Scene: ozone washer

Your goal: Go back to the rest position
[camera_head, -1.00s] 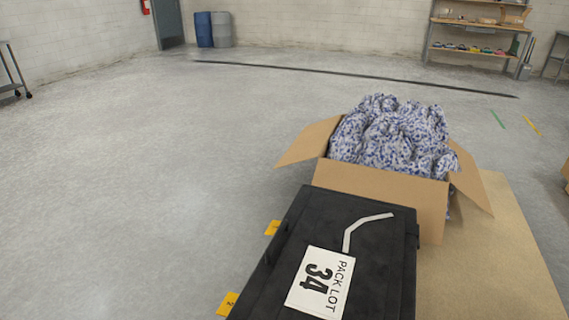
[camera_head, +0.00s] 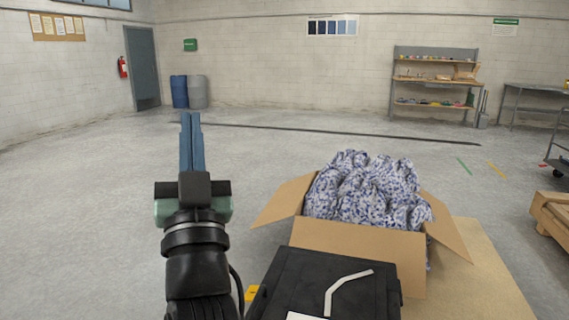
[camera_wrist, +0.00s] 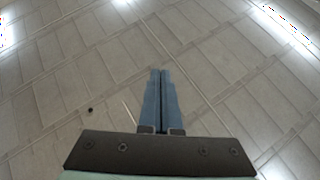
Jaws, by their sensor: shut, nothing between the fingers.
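My gripper (camera_head: 191,125) stands upright left of centre in the head view, its two blue fingers together and pointing up. In the wrist view the blue fingers (camera_wrist: 160,74) lie side by side with nothing between them, against a panelled ceiling with bright lights. My gripper is left of the open cardboard box and the black case, apart from both.
An open cardboard box (camera_head: 358,262) full of blue-and-white speckled material (camera_head: 366,190) stands on a tan mat (camera_head: 481,275). A black case (camera_head: 325,278) is in front of it. Blue and grey drums (camera_head: 188,92) and shelving (camera_head: 434,85) stand far back. Floor at left is clear.

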